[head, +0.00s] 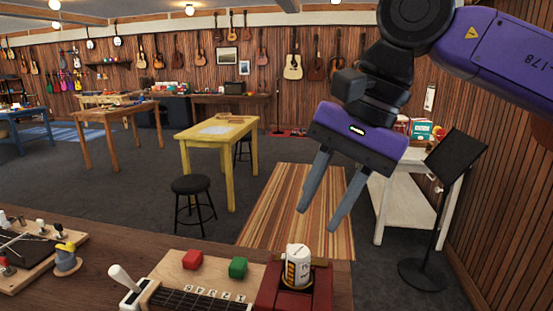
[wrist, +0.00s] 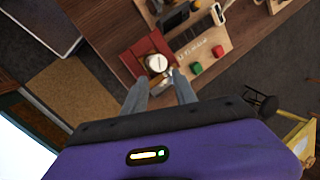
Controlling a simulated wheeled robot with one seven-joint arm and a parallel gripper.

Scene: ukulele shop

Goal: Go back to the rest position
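My gripper (head: 316,208) hangs in the air above and behind the workbench in the head view, fingers pointing down and apart. It is open, with nothing between the fingers. In the wrist view my gripper (wrist: 160,80) also shows its two fingers spread. A white container with a label (head: 297,268) stands in a dark red holder (head: 318,290) at the bench's near right. The wrist view shows the container (wrist: 157,63) from above, seen just beyond the fingertips, and the red holder (wrist: 133,57) around it.
A red block (head: 192,260) and a green block (head: 238,267) sit on a wooden board on the workbench (head: 110,243). A black music stand (head: 452,158) and white shelf table (head: 385,205) stand at right. A yellow table (head: 226,141) and black stool (head: 193,187) stand beyond.

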